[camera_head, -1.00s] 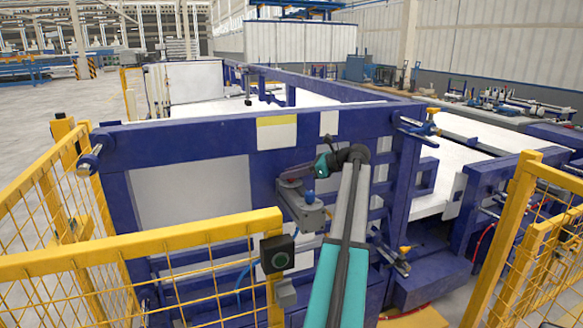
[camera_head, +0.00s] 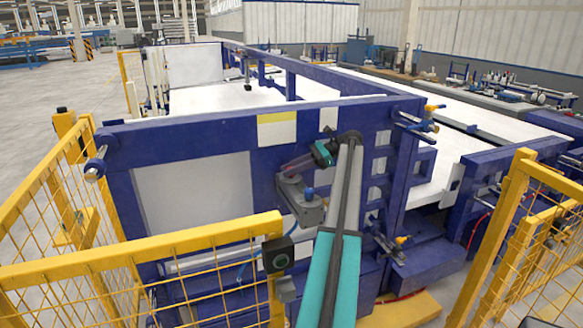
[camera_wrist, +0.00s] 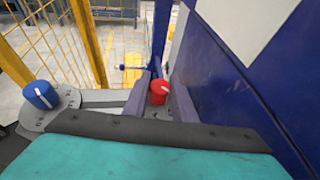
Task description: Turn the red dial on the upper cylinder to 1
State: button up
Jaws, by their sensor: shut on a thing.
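The red dial (camera_wrist: 159,92) with a white pointer line sits between the two grey fingers of my gripper (camera_wrist: 160,97) in the wrist view. My gripper is shut on it. In the head view my gripper (camera_head: 296,164) reaches left from the end of my arm, just above a grey unit (camera_head: 313,214) on the blue frame; I cannot make out the red dial there. A blue dial (camera_wrist: 41,95) with a white line sits on a marked round grey plate at the left of the wrist view; the red dial's own marks are hidden.
A blue frame wall (camera_wrist: 262,70) stands close at the right of the wrist view. Yellow mesh fencing (camera_head: 140,259) stands in front, with a dark button box (camera_head: 278,253) on its post. More yellow fence (camera_head: 492,235) stands at the right.

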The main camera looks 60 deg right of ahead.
dwell(0.3)
jog(key=o, duration=1)
jog(key=shift+o, duration=0.2)
jog(key=shift+w+a, duration=0.1)
jog(key=shift+a, duration=0.05)
